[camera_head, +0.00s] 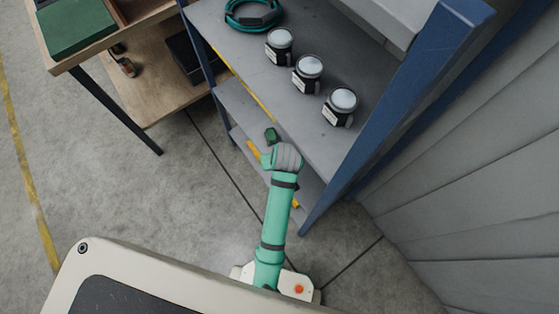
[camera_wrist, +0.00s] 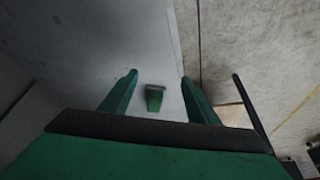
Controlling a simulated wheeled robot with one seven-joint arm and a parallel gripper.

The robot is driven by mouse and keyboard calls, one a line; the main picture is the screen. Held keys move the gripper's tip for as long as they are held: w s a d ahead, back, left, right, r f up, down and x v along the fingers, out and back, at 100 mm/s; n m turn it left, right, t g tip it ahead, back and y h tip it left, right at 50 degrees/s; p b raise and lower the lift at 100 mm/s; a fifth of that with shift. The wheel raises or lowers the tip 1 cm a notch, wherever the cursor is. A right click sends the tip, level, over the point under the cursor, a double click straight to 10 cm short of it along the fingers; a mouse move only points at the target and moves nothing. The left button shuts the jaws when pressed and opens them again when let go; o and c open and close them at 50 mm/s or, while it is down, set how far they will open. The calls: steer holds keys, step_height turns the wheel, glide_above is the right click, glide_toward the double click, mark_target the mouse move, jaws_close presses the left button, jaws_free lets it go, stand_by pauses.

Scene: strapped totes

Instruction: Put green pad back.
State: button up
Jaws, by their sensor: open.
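A small green block (camera_wrist: 155,99) with a dark top edge, likely the green pad, shows in the wrist view. It lies on a pale grey surface, between the two finger outlines in the picture. My gripper (camera_wrist: 159,77) is open, with its green fingers apart and nothing held between them. The distance to the block is hard to judge. In the head view, my teal arm reaches to the front of the grey shelf unit. A small dark green shape (camera_head: 271,136) shows just past its wrist, and I cannot tell whether it is my gripper or the pad.
The upper shelf (camera_head: 245,62) holds a coiled teal hose (camera_head: 253,14) and three dark jars with pale lids (camera_head: 308,72). A blue post (camera_head: 395,115) stands right of my arm. A wooden bench (camera_head: 140,95) with a green panel (camera_head: 76,26) is at upper left. Floor is clear at left.

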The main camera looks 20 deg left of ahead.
steer(key=shift+s+d, duration=0.3)
steer(key=shift+s, duration=0.25)
steer(key=shift+s+a+f, duration=0.1)
steer(key=shift+s+f, duration=0.05)
steer(key=shift+s, duration=0.1)
steer(key=s+d+r+m+t, duration=0.25)
steer(key=s+m+t, duration=0.3)
steer(key=s, duration=0.55)
steer(key=s+d+r+t+h, duration=0.2)
steer(key=s+d+r+t, duration=0.4)
steer(key=s+r, duration=0.6)
step_height(320, 180, up, 2)
steer(key=shift+s+d+r, duration=0.1)
steer(key=shift+s+d, duration=0.05)
steer(key=shift+d, duration=0.9)
steer(key=shift+m, duration=0.25)
